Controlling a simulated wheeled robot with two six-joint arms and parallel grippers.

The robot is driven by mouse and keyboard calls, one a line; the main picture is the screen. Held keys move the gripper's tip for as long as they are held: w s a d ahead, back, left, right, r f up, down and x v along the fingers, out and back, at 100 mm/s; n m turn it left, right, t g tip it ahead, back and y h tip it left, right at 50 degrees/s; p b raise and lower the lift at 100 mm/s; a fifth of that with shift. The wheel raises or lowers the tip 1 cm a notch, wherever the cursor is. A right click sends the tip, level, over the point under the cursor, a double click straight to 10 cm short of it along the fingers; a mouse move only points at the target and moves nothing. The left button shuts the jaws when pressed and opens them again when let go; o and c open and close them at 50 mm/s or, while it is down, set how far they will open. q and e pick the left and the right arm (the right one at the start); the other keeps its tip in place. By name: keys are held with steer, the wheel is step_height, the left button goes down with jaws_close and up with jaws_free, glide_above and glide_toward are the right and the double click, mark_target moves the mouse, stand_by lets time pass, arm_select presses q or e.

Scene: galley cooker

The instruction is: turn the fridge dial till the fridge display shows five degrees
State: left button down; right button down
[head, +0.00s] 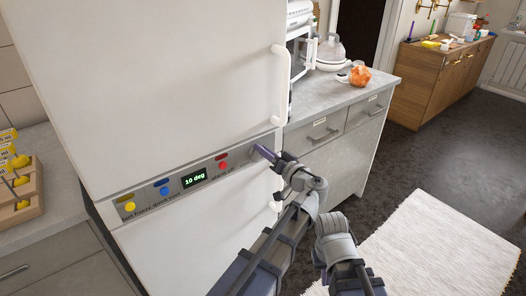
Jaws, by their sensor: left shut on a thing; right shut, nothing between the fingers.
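The fridge (185,75) is white, with a grey control strip across its front. The fridge display (194,178) on that strip reads "10 deg" in green. The fridge dial (252,154) is at the strip's right end, mostly hidden by my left gripper. My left gripper (263,152) is at the dial and shut on it, reaching in from the lower right. My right arm's wrist shows at the lower middle, apart from the fridge; its fingertips cannot be seen.
Yellow (129,206), blue (164,191) and red (223,165) buttons sit on the strip. A white door handle (283,85) stands out above the dial. A counter (325,92) with drawers adjoins the fridge. A pale rug (440,250) lies on open floor at right.

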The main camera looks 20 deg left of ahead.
arm_select(q)
steer(key=shift+f+m, duration=0.15)
steer(key=shift+m, duration=0.55)
steer(key=c, duration=0.7)
jaws_free()
steer(key=shift+d, duration=0.1)
